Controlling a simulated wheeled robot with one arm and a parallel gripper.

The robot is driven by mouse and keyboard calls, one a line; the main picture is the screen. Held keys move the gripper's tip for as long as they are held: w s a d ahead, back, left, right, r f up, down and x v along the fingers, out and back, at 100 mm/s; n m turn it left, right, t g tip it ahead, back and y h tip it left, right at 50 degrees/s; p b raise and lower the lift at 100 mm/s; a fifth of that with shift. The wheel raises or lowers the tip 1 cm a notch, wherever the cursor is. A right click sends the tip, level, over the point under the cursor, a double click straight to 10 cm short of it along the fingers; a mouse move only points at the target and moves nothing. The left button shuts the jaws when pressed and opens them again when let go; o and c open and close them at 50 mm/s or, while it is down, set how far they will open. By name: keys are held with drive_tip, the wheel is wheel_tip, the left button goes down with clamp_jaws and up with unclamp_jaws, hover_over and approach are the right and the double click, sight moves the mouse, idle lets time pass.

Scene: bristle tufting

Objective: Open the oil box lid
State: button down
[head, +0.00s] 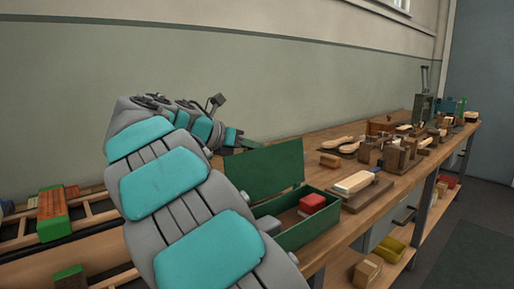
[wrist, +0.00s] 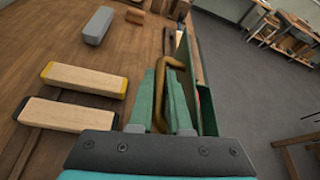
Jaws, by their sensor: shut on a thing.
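The green oil box (head: 310,232) stands on the workbench beside my arm, with a red block (head: 312,202) and a grey item (head: 268,224) inside. Its green lid (head: 265,168) stands raised, close to upright, at the box's back side. In the wrist view the lid (wrist: 208,85) runs as a thin green panel just right of my fingers. My gripper (wrist: 168,85) is shut on the bent brass handle (wrist: 180,64), which passes between its green fingers. In the head view my gripper (head: 250,143) is near the lid's upper left; the handle cannot be made out there.
A pale wooden block on a dark board (head: 354,184) lies right of the box. Brush blocks and tools crowd the bench's far end. The wrist view shows two wooden blocks (wrist: 84,78) (wrist: 66,114) and a grey block (wrist: 98,25) on the wood surface.

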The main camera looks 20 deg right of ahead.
drive_tip(key=shift+w+a+f, duration=0.1)
drive_tip(key=shift+f, duration=0.05)
idle(0.3)
drive_tip(key=c, duration=1.2)
unclamp_jaws()
drive_tip(key=shift+o, duration=0.2)
drive_tip(key=shift+a, duration=0.1)
drive_tip(key=v, duration=0.7)
drive_tip(key=shift+a, duration=0.3)
